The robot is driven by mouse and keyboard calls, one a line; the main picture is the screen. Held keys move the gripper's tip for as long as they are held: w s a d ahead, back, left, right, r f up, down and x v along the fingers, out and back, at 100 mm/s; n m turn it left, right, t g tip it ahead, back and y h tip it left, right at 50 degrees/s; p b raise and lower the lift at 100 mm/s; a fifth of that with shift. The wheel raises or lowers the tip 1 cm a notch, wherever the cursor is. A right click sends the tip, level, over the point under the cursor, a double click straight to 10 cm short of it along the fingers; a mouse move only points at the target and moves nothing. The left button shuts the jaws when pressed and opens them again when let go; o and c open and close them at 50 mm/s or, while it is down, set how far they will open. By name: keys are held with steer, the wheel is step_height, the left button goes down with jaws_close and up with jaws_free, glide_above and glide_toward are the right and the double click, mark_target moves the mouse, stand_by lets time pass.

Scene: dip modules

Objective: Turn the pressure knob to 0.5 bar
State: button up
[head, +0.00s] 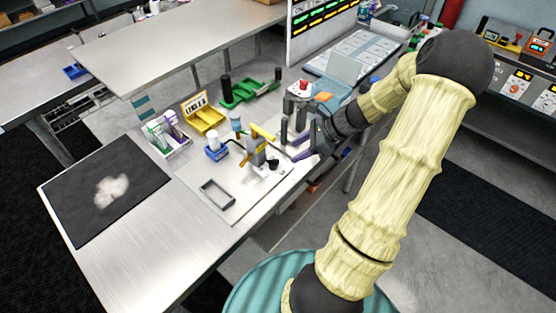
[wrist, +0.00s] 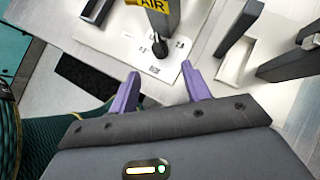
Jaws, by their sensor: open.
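The pressure knob (wrist: 159,43) is a small black part under the grey block with a yellow AIR label (wrist: 152,4) in the wrist view. It stands over a white plate with small printed numbers (wrist: 157,69), too blurred to read surely. In the head view the regulator post (head: 256,152) stands near the table's front edge, with the black knob (head: 273,163) low at its right side. My gripper (head: 291,149) is right of the post with purple fingers apart. In the wrist view the empty gap between the fingertips (wrist: 160,70) lies just short of the knob, not touching it.
Dark upright posts (wrist: 238,35) stand close right of my fingers in the wrist view. A dark rectangular frame (head: 217,193) lies on the left.

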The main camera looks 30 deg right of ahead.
mark_target(278, 160)
steer(key=x, duration=0.9)
steer(key=c, duration=1)
steer(key=shift+r+n+g+p, duration=0.3)
steer(key=shift+n+p, duration=0.2)
steer(key=shift+p, duration=0.45)
steer(key=shift+f+n+g+y, duration=0.25)
steer(key=shift+n+g+y, duration=0.05)
steer(key=shift+y, duration=0.1)
steer(key=o, duration=1)
steer(key=b+v, duration=0.1)
steer(key=v, duration=1.6)
steer(key=shift+r, duration=0.15)
